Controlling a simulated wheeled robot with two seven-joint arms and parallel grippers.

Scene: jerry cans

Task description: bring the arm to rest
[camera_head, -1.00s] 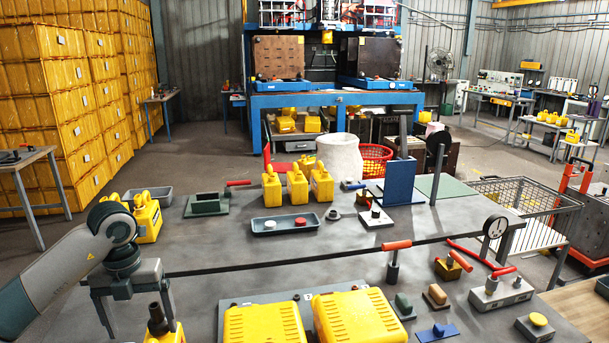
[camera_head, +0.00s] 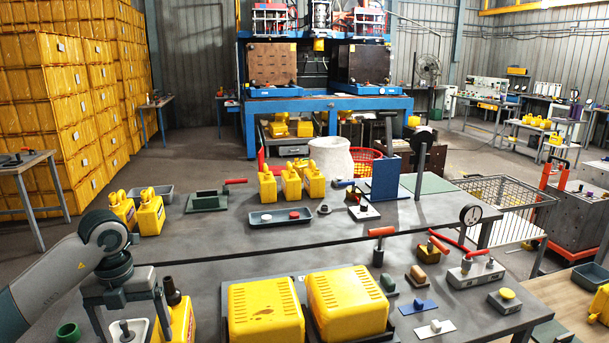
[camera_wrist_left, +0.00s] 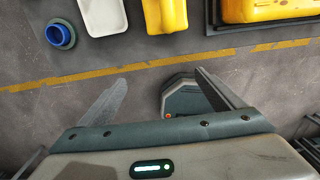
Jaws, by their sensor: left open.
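My left gripper (camera_head: 133,325) is open and empty at the lower left of the head view, its two fingers pointing down. The left wrist view shows its fingers (camera_wrist_left: 160,95) spread apart with nothing between them. A yellow jerry can (camera_head: 182,322) with a dark cap stands just right of the gripper in the head view. In the left wrist view its yellow body (camera_wrist_left: 165,14) is beyond the fingers and apart from them. My right gripper is in neither view.
Two yellow mould-like blocks (camera_head: 266,310) sit to the right on the near table. A rear table (camera_head: 330,240) holds several jerry cans, a tray and fixtures.

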